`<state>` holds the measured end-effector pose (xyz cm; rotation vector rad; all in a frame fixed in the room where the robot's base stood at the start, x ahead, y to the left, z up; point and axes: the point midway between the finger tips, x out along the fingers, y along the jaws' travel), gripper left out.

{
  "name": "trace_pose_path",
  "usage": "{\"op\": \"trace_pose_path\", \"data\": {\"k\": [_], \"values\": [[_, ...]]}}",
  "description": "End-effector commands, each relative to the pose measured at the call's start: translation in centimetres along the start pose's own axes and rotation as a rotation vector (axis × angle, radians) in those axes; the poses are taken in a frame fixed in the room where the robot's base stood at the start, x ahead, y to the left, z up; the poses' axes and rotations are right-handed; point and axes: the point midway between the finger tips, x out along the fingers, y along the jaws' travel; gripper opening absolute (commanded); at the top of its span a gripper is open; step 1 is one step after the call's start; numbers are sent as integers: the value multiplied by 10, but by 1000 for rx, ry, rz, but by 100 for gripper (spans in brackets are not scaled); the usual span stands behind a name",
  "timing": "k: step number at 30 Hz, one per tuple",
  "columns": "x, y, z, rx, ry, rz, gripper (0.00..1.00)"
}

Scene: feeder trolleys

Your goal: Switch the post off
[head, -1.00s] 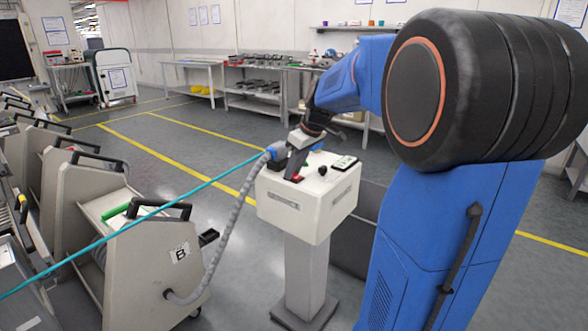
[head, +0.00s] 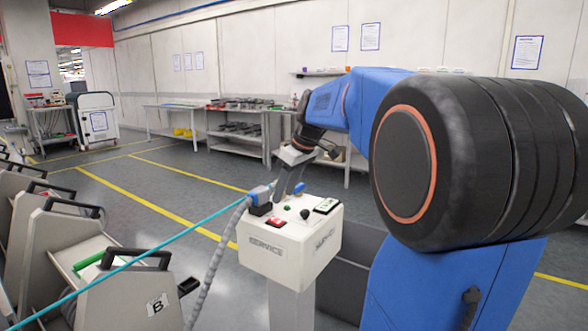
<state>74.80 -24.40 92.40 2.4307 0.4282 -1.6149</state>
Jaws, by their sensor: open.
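The post is a pale box (head: 272,258) on a column, marked SERVICE on its front. On its top are a red switch (head: 277,222) near the front edge, a small green button (head: 287,206), a black knob (head: 305,213) and a small panel (head: 326,206) at the back right. My gripper (head: 287,193) is open and empty, pointing down over the back left of the top, behind the red switch. Whether a fingertip touches the top or plug I cannot tell. The switch's position is too small to read.
More trolleys stand at the left. Benches (head: 237,140) line the back wall. The floor behind the post is clear.

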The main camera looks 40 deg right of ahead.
Motion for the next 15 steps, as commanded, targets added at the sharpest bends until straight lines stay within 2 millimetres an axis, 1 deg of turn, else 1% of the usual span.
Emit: {"op": "trace_pose_path", "data": {"k": [1,6,12,15], "values": [[-12,1,0,0,3,3,42],[-44,1,0,1,2,2,42],[-71,1,0,1,1,1,42],[-78,0,0,1,1,1,42]]}}
